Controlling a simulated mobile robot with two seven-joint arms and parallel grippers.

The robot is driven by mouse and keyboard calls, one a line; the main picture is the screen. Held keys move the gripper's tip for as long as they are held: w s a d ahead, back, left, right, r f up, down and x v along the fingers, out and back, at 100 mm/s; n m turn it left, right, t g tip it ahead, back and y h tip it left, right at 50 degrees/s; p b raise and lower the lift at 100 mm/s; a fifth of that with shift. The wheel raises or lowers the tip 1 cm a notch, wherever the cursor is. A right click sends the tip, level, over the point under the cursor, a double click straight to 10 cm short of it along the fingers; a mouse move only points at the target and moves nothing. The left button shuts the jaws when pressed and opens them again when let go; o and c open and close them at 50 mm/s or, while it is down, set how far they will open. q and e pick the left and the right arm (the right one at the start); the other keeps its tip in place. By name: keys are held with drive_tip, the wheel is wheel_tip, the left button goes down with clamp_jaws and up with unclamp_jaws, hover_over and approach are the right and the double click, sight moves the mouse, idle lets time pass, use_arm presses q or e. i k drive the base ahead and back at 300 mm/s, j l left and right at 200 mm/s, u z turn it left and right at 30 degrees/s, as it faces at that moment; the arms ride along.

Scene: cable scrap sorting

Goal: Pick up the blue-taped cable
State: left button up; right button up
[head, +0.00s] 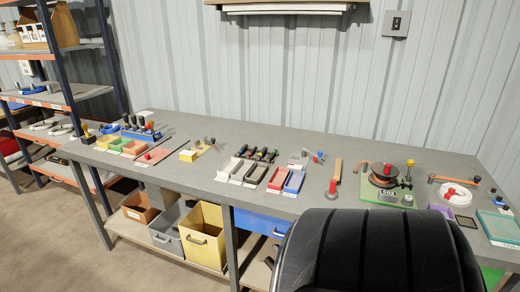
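I cannot clearly pick out a blue-taped cable at this distance. A small item with blue and red parts (319,156) lies on the grey workbench (240,140) near its middle. A white cable coil (458,198) with a red part lies at the bench's right. Pale coils (45,125) lie on the shelf rack at the left, too small to show any tape. Neither of my grippers is in view.
A black chair (380,255) stands before the bench at right. A red and a blue tray (294,182) sit mid-bench; a dark reel (385,172) is on a green base. A yellow bin (203,237) stands below. The rack (62,50) is at left.

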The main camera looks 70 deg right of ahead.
sight(245, 147)
drive_tip(key=z, duration=1.55)
drive_tip(key=i+l+z, duration=0.1)
drive_tip(key=i+l, duration=0.2)
drive_tip(key=i+l+z, duration=0.15)
drive_tip(key=i, duration=0.3)
drive_tip(key=i+l+z, duration=0.1)
drive_tip(key=i+l, duration=0.25)
drive_tip(key=i, duration=0.1)
